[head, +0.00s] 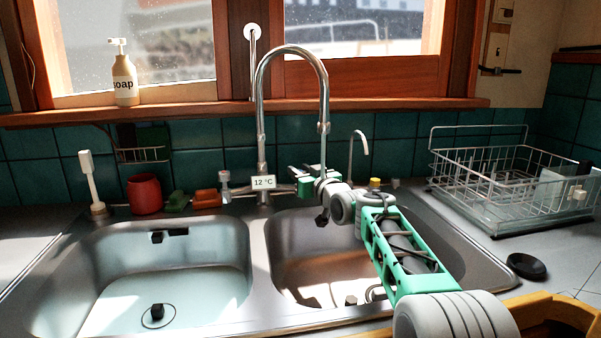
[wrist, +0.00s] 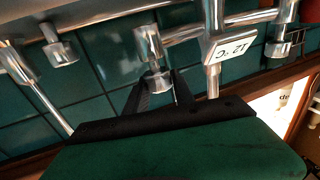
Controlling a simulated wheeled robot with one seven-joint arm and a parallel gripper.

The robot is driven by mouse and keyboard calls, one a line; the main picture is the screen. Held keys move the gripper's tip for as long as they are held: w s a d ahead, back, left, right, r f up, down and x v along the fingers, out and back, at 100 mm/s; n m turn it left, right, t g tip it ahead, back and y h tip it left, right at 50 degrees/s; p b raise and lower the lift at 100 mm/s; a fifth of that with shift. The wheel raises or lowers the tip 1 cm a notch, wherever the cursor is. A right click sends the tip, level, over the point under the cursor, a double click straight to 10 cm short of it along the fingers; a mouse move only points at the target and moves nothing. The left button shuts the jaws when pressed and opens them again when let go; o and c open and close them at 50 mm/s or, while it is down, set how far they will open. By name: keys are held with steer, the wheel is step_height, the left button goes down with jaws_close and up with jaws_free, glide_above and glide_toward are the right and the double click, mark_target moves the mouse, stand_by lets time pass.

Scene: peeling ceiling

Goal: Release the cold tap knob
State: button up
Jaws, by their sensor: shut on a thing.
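The chrome tap (head: 262,160) stands behind the double sink, with a "12 °C" display (head: 264,182) at its base. My gripper (head: 297,172) is at the right side of the tap base, with my arm reaching over the right basin. In the wrist view, the black fingers of my gripper (wrist: 161,88) are shut on a small chrome knob (wrist: 156,82), the cold tap knob, one finger on each side. The display (wrist: 230,46) shows right beside it. The knob is mostly hidden in the head view. The other tap knob (head: 225,186) is free on the left.
The tall spout (head: 323,100) arches close to my gripper. A small thin faucet (head: 352,155) stands right of it. A wire dish rack (head: 510,190) is at the right. A red cup (head: 145,193) and sponges stand left. The left basin (head: 150,270) is clear above.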

jaws_close()
